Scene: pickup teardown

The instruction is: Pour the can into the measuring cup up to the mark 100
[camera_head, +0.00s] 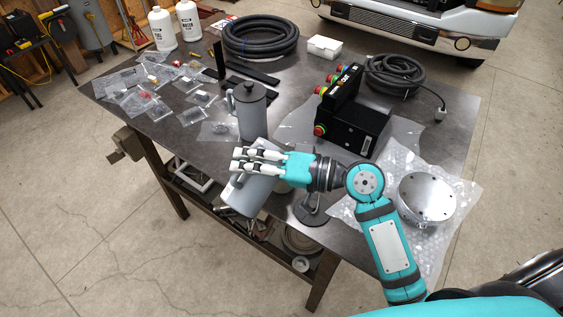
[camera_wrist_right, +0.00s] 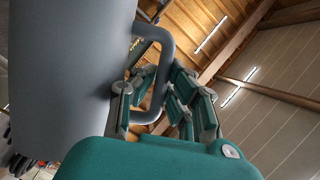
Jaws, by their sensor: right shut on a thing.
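My right gripper (camera_head: 262,160) is shut on a grey cylindrical vessel with a loop handle, which I take to be the can (camera_head: 247,193). The can is tilted in the head view, its lower left end overlapping the table's front edge. In the right wrist view the fingers (camera_wrist_right: 165,100) are around the handle, and the grey wall of the can (camera_wrist_right: 60,70) fills the left side. A second grey vessel with a handle (camera_head: 250,110) stands upright just behind the gripper. I cannot tell whether it is the measuring cup; no marks or liquid are readable. My left gripper is out of view.
The dark table (camera_head: 200,148) holds small bagged parts (camera_head: 143,100) at the left and a coiled hose (camera_head: 260,37) at the back. A black control box (camera_head: 350,125) stands right of the gripper. A round metal part (camera_head: 426,197) lies on bubble wrap at the right.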

